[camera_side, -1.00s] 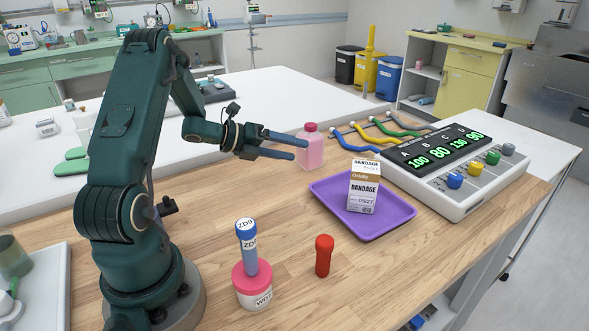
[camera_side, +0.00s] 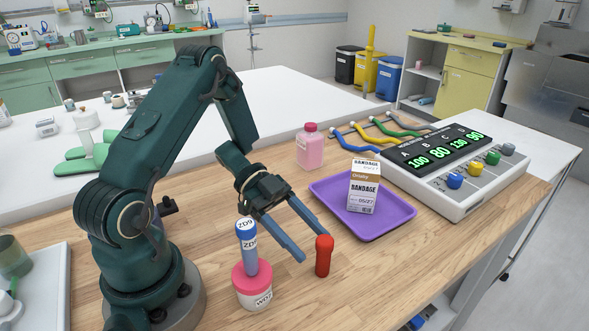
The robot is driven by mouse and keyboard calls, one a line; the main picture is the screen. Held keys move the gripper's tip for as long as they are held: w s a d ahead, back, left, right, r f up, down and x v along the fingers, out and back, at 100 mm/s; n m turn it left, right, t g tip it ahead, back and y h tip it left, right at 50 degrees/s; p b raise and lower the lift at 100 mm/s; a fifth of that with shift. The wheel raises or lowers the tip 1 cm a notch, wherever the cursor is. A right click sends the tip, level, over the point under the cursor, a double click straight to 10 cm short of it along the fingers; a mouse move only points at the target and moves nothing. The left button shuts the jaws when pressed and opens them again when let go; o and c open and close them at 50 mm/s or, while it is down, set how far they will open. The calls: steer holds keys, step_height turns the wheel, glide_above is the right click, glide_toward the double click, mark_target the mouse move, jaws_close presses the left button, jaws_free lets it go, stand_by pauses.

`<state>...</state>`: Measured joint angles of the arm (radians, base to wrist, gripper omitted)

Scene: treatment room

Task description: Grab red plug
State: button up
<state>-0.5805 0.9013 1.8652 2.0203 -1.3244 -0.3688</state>
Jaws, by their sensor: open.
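The red plug (camera_side: 323,257) stands upright on the wooden table, right of the middle of the picture's lower part. My gripper (camera_side: 313,247) is open and points down toward the plug. Its right finger reaches to the plug's head, and its left finger ends just left of the plug. I cannot tell whether either finger touches it. Nothing is held between the fingers.
A blue-capped tube (camera_side: 247,252) stands on a pink-lidded jar (camera_side: 253,290) close left of my gripper. A purple tray (camera_side: 391,224) with a bandage box (camera_side: 363,187) lies behind the plug. A pink bottle (camera_side: 310,150) stands farther back. Wood right of the plug is clear.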

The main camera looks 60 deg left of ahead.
mark_target(324, 258)
steer(key=shift+x, duration=2.4)
jaws_close()
